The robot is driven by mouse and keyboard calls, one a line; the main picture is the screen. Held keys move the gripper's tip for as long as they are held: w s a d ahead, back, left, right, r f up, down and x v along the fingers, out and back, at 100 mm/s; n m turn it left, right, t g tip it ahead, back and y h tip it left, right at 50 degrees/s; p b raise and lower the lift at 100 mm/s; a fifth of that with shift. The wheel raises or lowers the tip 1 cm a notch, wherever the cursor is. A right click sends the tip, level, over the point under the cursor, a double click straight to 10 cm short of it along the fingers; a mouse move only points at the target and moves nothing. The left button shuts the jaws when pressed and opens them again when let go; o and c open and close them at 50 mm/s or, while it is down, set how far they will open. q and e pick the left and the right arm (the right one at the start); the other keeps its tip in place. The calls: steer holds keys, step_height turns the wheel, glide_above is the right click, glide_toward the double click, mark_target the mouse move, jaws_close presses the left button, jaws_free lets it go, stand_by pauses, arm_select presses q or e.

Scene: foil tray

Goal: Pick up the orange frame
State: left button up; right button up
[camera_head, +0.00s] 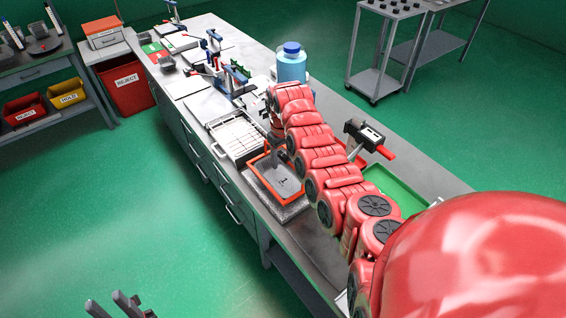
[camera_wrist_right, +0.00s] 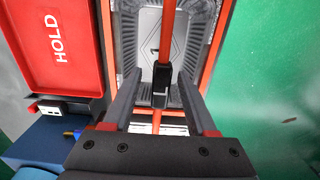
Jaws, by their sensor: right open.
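The orange frame (camera_head: 264,184) lies around a grey foil tray (camera_head: 283,179) on the bench in the head view. In the right wrist view the frame's orange bar (camera_wrist_right: 167,30) crosses above the foil tray (camera_wrist_right: 135,42), with a black grip (camera_wrist_right: 160,88) on it. My right gripper (camera_wrist_right: 156,104) is open, with one finger on each side of the bar near the black grip; I cannot tell whether they touch. In the head view my arm hides part of the frame. My left gripper (camera_head: 113,304) is open and empty at the bottom left, away from the bench.
A red HOLD tray (camera_wrist_right: 60,85) is left of the frame in the wrist view. A white rack (camera_head: 236,136) stands beyond the frame, and a blue bottle (camera_head: 291,66) farther back. A green tray (camera_head: 410,205) and a black device with a red handle (camera_head: 364,134) are right of my arm.

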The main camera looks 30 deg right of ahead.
steer(key=shift+f, duration=0.65)
steer(key=shift+c, duration=0.3)
jaws_close()
